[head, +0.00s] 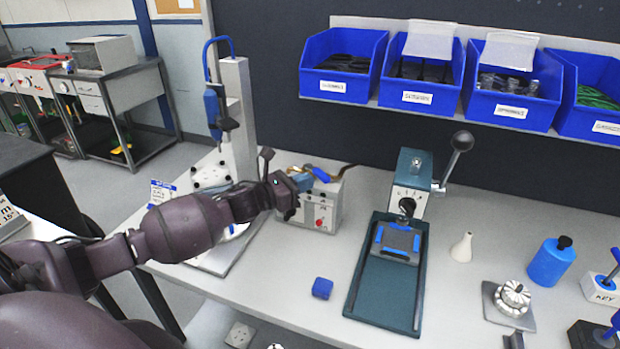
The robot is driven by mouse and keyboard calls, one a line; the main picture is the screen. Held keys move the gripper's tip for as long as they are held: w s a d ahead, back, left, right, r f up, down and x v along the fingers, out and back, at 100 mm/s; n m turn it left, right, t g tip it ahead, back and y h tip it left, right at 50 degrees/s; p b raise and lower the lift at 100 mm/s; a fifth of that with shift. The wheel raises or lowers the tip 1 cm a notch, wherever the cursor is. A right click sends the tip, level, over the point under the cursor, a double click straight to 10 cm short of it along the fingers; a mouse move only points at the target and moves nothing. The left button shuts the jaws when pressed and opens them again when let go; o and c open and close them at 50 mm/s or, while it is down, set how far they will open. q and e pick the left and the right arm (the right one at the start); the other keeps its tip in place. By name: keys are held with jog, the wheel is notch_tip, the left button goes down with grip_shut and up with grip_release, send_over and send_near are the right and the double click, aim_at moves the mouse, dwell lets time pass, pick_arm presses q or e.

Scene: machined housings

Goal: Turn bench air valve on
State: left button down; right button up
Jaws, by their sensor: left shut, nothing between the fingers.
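A grey box (332,212) with a red knob or mark on its front stands towards the back of the bench; it looks like the air valve unit. A blue lever-like part (319,174) and a brass-coloured fitting sit on its top. My left gripper (302,181) is shut and empty at the box's upper left, next to the blue part. I cannot tell whether it touches it. The gripper and wrist hide the box's left side. My right gripper is not in view.
A press with a blue hose (236,110) stands left, behind my left arm. A green fixture (388,285) with a black ball lever is right of the box. A small blue block (322,288) lies in front. Blue bins (343,65) hang behind. A white bottle (462,247) stands right.

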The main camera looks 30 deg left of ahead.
pick_arm(q)
jog(key=shift+x, duration=0.85)
